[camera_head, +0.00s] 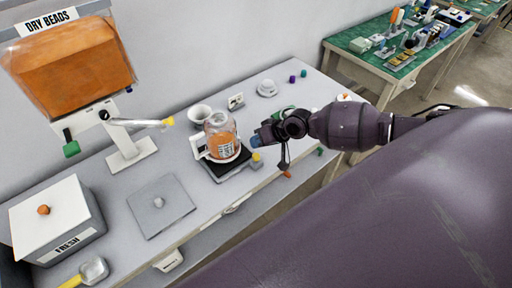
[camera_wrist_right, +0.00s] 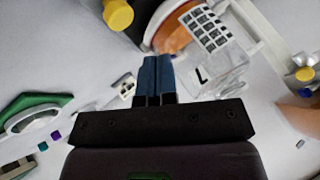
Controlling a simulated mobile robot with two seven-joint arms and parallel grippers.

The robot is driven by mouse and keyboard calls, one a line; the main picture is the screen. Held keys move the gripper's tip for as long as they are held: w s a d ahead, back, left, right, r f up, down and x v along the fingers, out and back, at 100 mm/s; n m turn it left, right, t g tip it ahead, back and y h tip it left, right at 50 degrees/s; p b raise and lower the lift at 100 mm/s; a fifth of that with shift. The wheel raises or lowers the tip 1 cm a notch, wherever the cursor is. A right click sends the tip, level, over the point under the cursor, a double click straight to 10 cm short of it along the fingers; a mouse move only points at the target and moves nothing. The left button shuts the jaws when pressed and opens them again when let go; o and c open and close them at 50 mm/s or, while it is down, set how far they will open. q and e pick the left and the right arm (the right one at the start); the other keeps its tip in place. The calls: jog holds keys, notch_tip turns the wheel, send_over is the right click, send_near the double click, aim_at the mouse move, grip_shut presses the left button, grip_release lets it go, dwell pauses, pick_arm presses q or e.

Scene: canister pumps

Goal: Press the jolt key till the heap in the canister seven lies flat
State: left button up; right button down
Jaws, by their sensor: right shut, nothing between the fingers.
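A clear canister (camera_head: 221,137) with orange beads and a white label stands on a black platform (camera_head: 228,172) on the bench. In the right wrist view the canister (camera_wrist_right: 215,65) shows a grid label and a dark mark that could be a turned 7. I cannot tell whether the bead heap is level. A yellow key (camera_head: 257,160) sits at the platform's right edge; it also shows in the right wrist view (camera_wrist_right: 118,14). My right gripper (camera_head: 256,141), with blue fingers, is shut and empty, just right of the canister and near the key. My left gripper is out of view.
A hopper (camera_head: 70,55) marked DRY BEADS stands at the left above the bench. A white cup (camera_head: 199,113), a grey square plate (camera_head: 160,205), a FRESH bin (camera_head: 75,240) and a yellow-handled scoop (camera_head: 93,270) are around. Small coloured pieces lie at the right.

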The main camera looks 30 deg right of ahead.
jog(key=shift+r+p, duration=0.4)
jog(key=shift+r, duration=0.9)
jog(key=s+a+f+n+t+b, duration=0.2)
jog(key=s+a+f+t, duration=0.1)
jog(key=s+a+f, duration=0.55)
jog(key=s+d+h, duration=0.1)
jog(key=s+h, duration=0.2)
jog(key=s, duration=0.3)
jog(key=s+d+t+h+b, duration=0.1)
jog(key=s+d+h, duration=0.1)
jog(key=s, duration=0.3)
jog(key=shift+s+d+t+h, duration=0.3)
jog(key=shift+s+h, duration=0.05)
jog(key=shift+h, duration=0.25)
